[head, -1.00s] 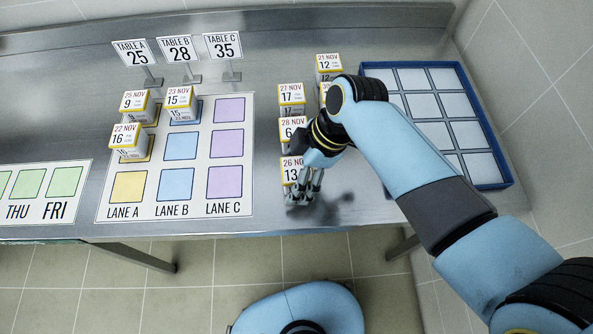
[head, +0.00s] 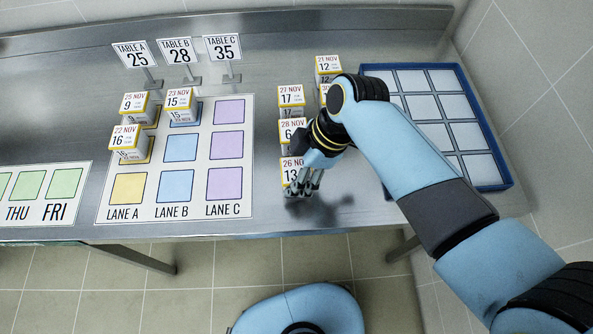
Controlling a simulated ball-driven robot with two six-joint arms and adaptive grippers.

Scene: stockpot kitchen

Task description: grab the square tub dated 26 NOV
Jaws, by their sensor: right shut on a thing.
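The square tub dated 26 NOV (head: 290,166) stands on the steel counter at the front of a column of tubs, with 13 on its lid. My right gripper (head: 302,190) is at its front right side, shut on it. The fingers and wrist hide part of the tub's right side and front. The tub looks upright, and I cannot tell whether it touches the counter. My left gripper is out of view.
Tubs dated 28 NOV (head: 289,126) and 27 NOV (head: 291,92) stand close behind. A tub dated 21 NOV (head: 328,64) is at the back. A blue gridded tray (head: 507,150) lies right; a lane mat (head: 101,205) with several tubs lies left.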

